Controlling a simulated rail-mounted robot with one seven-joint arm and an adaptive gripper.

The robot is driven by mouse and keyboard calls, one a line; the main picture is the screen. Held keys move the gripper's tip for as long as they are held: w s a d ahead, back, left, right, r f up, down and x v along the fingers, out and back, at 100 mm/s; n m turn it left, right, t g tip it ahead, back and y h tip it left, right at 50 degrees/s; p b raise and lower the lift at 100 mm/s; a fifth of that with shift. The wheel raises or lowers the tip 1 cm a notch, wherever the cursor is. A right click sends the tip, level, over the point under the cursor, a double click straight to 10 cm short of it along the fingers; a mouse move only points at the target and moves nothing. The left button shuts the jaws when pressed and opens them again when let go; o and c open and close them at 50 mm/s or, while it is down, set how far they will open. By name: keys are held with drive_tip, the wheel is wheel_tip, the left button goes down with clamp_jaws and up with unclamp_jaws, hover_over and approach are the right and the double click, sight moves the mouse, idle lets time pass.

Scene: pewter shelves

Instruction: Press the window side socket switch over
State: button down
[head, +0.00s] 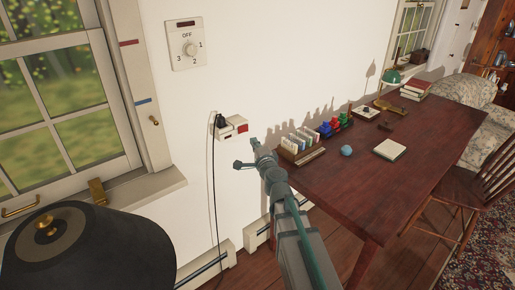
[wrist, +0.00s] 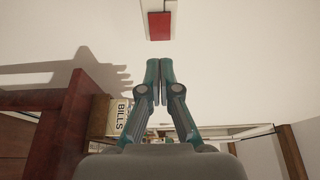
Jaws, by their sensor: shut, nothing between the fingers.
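The white socket plate (head: 234,127) is on the wall to the right of the window. A black plug with a cord (head: 220,122) is on its window side. A red switch (head: 243,128) shows at its right end, and a smaller dark red patch (head: 228,138) is near its lower left. My gripper (head: 256,146) is just below and right of the socket, its fingers hard to separate here. In the wrist view my gripper (wrist: 159,70) has its fingers together and empty. A red switch (wrist: 159,26) lies beyond the tips with a visible gap; I cannot tell which switch it is.
A wooden desk (head: 343,195) with a card box (head: 300,145) and a blue ball (head: 346,150) stands right. A dial plate (head: 187,44) is above the socket. The wall around the socket is clear.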

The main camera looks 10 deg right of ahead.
sight(247, 128)
drive_tip(key=w, duration=0.8)
drive_tip(key=shift+w+a+p, duration=0.2)
drive_tip(key=shift+a+p, duration=0.15)
drive_tip(key=shift+p, duration=0.05)
